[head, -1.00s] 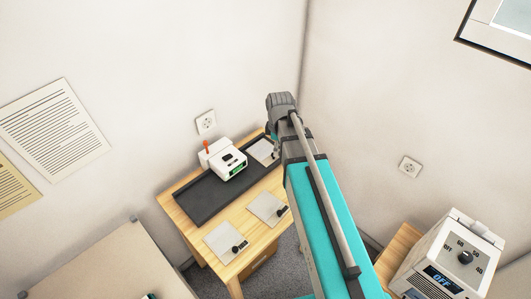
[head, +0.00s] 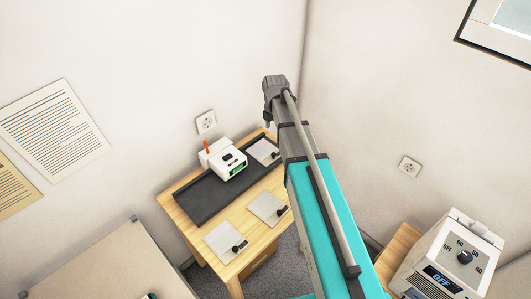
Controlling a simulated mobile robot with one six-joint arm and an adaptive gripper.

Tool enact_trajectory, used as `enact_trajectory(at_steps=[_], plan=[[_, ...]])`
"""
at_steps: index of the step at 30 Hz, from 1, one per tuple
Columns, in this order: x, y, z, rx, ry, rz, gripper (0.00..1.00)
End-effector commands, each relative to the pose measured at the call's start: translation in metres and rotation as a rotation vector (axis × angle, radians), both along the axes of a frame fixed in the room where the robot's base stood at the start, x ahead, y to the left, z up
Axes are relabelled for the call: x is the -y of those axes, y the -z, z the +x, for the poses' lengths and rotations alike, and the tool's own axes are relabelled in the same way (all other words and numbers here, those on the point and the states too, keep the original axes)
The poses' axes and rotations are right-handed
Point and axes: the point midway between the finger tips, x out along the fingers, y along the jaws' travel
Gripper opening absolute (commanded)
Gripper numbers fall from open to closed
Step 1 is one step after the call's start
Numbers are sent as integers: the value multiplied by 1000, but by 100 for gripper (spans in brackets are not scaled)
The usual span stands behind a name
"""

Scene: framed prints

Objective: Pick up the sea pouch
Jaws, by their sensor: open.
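A wooden table (head: 259,232) in the corner carries three flat pale grey squares, each with a small black piece at one corner. One square (head: 225,243) lies at the front left, one (head: 266,208) at the front right and one (head: 262,152) at the back right. They may be pouches, but no label is readable, so I cannot tell which is the sea one. My gripper (head: 268,121) hangs at the far end of my arm, above the back right of the table in the picture. It is open, small and partly hidden by the wrist; I see nothing held.
A white device (head: 223,159) with a green display and an orange-red part stands on a dark mat (head: 203,203). A white box with a dial (head: 449,259) stands at the lower right. A beige panel (head: 106,270) is at the lower left. Walls close in behind the table.

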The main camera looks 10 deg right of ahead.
Motion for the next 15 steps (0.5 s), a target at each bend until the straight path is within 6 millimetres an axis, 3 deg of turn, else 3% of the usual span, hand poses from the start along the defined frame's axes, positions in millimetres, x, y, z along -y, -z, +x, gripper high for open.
enact_trajectory(at_steps=[15], plan=[[0, 8, 0, 0, 2, 0, 71]])
